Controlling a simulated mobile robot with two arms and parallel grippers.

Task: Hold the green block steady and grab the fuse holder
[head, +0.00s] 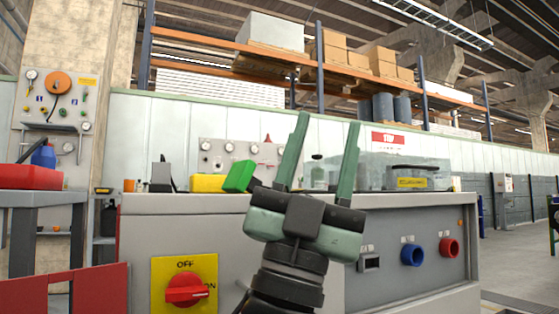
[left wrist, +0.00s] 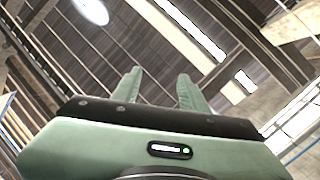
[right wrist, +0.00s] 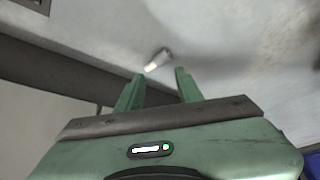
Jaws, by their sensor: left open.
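The green block (head: 238,176) is tilted at the right end of a yellow block (head: 208,183) on the bench top. My left gripper (head: 328,119) is open and empty, fingers pointing up, in front of the bench and right of the green block. In the left wrist view its fingers (left wrist: 160,75) point at the roof. My right gripper (right wrist: 159,75) shows only in the right wrist view, open with nothing between its fingers. A small grey cylinder with a pale tip (right wrist: 157,60) lies beyond its fingertips; I cannot tell whether it is the fuse holder.
The grey bench (head: 210,208) carries a red rotary switch (head: 187,289), a blue socket (head: 412,255) and a red socket (head: 449,247) on its front. A clear case (head: 405,172) stands on the bench's right part. A side table (head: 35,200) is at the left.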

